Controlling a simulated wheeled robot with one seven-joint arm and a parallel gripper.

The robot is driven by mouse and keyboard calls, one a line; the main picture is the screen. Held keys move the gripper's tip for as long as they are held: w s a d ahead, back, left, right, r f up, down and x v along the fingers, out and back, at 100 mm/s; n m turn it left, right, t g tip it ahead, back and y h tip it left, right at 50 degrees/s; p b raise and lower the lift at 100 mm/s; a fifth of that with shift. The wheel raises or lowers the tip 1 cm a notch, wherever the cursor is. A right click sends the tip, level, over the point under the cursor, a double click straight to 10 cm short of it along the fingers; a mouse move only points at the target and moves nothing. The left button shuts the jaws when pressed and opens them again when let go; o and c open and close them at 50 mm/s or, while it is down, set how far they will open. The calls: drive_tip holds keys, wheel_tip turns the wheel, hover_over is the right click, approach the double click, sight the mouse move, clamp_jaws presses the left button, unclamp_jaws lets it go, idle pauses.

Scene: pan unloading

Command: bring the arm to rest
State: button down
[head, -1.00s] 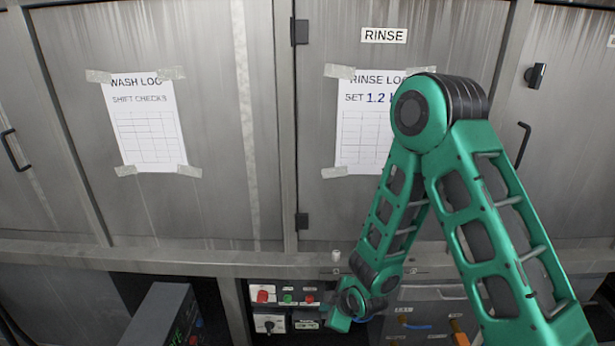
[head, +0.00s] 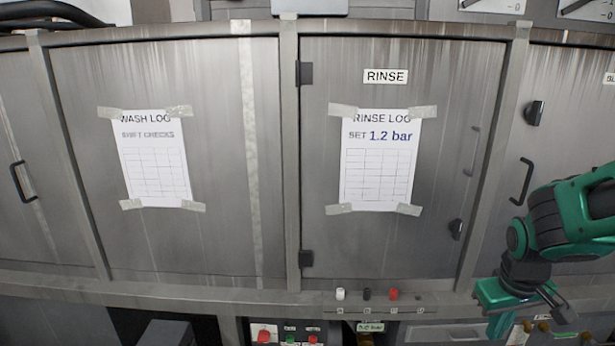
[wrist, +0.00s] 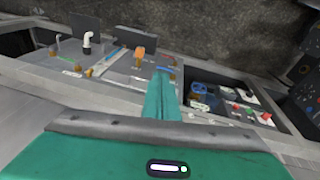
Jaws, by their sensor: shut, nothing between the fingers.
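My arm shows at the right of the head view, with its teal and black links reaching in from the right edge. My gripper (head: 497,328) hangs at its end, low in front of the panel below the cabinet ledge. In the wrist view my gripper (wrist: 162,74) shows as a narrow teal strip with its fingers together. It is shut and holds nothing. The fingers look clear of the panel, but the exact gap cannot be told.
The rinse door (head: 440,240) and the wash log door (head: 85,240) are closed. A ledge (head: 200,296) runs below them, with small white, black and red knobs (head: 393,294) near my gripper. The wrist view shows a panel with an orange handle (wrist: 139,54) and a blue valve wheel (wrist: 200,88).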

drive_tip(key=s+d+r+m+g+y, duration=0.1)
drive_tip(key=s+r+m, duration=0.2)
drive_tip(key=s, duration=0.5)
drive_tip(key=s+d+r+m+g, duration=0.1)
drive_tip(key=s+r+m, duration=0.2)
drive_tip(key=s, duration=0.5)
drive_tip(key=shift+s+d+r+m+y, duration=0.15)
drive_tip(key=shift+s+r+m+y, duration=0.25)
drive_tip(key=shift+m, duration=0.1)
drive_tip(key=shift+w, duration=0.1)
drive_tip(key=shift+w+f, duration=0.25)
drive_tip(key=shift+w, duration=0.4)
